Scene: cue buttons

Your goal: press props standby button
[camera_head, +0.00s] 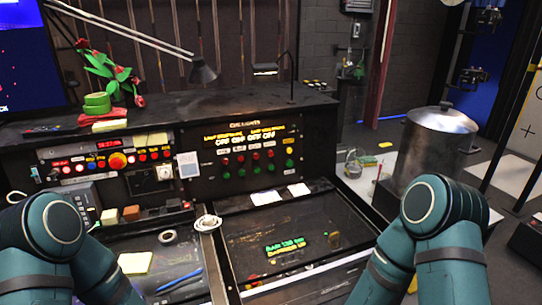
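A black cue-light panel (203,173) is set in the front of the console. Below that is a row of red buttons (255,156) and a lower row of green buttons (257,169). The small labels are too blurred to tell which button is the props standby one. My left arm comes in at the lower left and my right arm at the lower right, both in front of the console. Both grippers are outside the picture.
Left of the panel is another control panel with red displays (109,144) and a large red button (117,160). A desk lamp (202,72), green tape rolls (97,103) and a red-flowered plant (104,66) are on top. A white cup-like item (207,223) is on the desk. A metal pot (437,145) stands right.

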